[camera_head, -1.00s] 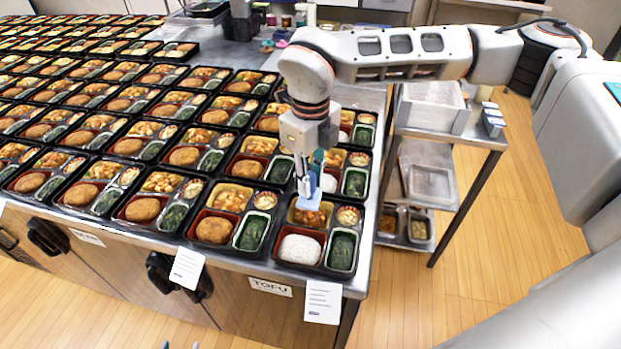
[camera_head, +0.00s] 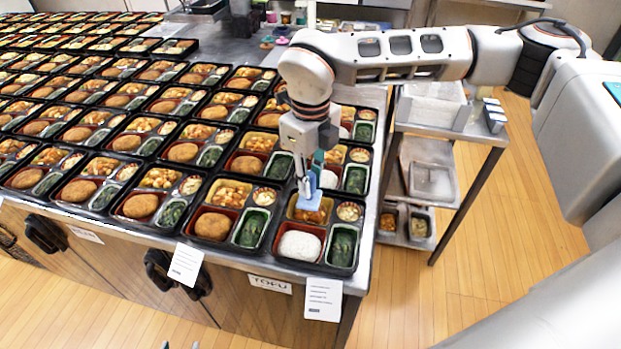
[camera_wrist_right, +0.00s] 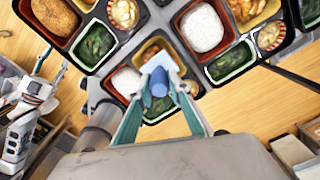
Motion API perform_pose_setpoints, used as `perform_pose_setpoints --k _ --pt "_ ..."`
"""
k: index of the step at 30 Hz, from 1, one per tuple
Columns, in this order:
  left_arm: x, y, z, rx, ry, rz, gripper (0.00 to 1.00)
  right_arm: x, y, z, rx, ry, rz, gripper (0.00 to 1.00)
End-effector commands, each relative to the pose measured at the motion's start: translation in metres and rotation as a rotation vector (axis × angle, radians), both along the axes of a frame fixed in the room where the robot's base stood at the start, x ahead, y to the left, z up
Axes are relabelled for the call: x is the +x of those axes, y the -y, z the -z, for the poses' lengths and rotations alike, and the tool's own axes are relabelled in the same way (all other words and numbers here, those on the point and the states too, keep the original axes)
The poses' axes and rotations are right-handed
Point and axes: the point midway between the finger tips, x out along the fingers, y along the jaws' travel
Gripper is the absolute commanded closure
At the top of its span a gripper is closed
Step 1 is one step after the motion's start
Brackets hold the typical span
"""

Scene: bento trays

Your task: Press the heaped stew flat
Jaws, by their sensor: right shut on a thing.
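The stew (camera_head: 314,215) is an orange-brown mass in the upper left compartment of the front right tray (camera_head: 282,262). It also shows in the right wrist view (camera_wrist_right: 151,51), partly hidden by the tool. My right gripper (camera_head: 306,180) is shut on a blue pressing tool (camera_head: 310,202) with a pale flat foot. The foot is down over the stew; I cannot tell if it touches. The tool's round blue handle (camera_wrist_right: 160,82) stands between the fingers in the wrist view. My left gripper (camera_head: 180,346) only shows as two separated tips at the bottom edge.
White rice (camera_head: 299,245), greens (camera_head: 342,246) and a small cup (camera_head: 349,211) share this tray. Filled trays cover the counter to the left and behind. The counter's edge and a hanging card (camera_head: 323,299) lie in front. A metal cart (camera_head: 455,135) stands right.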

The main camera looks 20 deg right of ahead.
Motion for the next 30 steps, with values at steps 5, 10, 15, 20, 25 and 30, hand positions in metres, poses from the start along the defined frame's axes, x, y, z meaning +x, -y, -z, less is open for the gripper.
perform_pose_setpoints --k 5,10,15,20,25,30 --pt "-0.001 0.0 0.003 0.0 -0.001 -0.001 0.6 0.0 0.0 0.004 0.0 0.0 0.0 1.0" --pt "-0.001 0.0 0.006 -0.001 -0.002 0.0 0.6 0.0 0.0 0.007 0.0 0.0 0.0 1.0" --pt "-0.001 0.0 0.008 0.0 -0.003 0.0 0.6 0.0 0.0 0.01 0.0 -0.001 0.0 1.0" --pt "-0.001 0.0 0.01 0.0 -0.004 0.0 0.6 0.0 0.0 0.012 0.0 0.0 0.0 1.0" --pt "-0.001 0.0 0.01 0.0 -0.004 0.0 0.6 0.0 0.0 0.012 0.0 0.0 0.0 1.0" --pt "-0.002 0.0 0.011 0.0 -0.004 0.0 0.6 0.0 0.0 0.013 0.0 0.0 0.0 1.0"
